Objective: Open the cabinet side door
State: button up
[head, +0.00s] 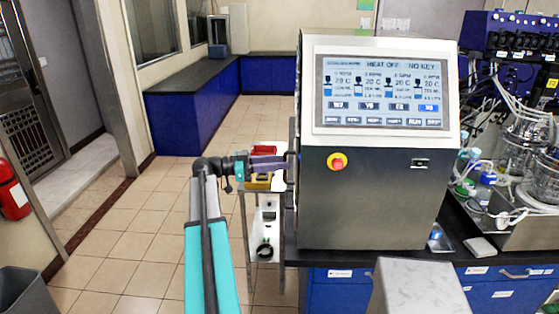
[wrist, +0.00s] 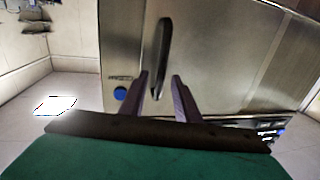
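The cabinet (head: 365,195) is a steel box with a white-framed sloping screen, standing on the black counter. Its left side faces away from the head camera. In the wrist view, the cabinet side door (wrist: 215,50) shows as a brushed metal panel with a dark upright slot-like handle (wrist: 162,58). The panel looks flat, with no visible gap. My gripper (wrist: 159,76) is open, its two purple fingers pointing at the panel, one on each side of the handle's lower end. I cannot tell whether they touch it. In the head view my gripper (head: 284,161) is at the cabinet's left side.
A blue round knob (wrist: 120,93) is on the panel, left of the fingers. A small stand (head: 265,230) with red and yellow items is below my gripper. Glass vessels and tubing (head: 530,160) fill the right. Tiled floor (head: 130,240) is clear on the left.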

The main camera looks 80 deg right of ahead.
jog(key=shift+s, duration=0.15)
grip_shut()
jog(key=shift+d, duration=0.15)
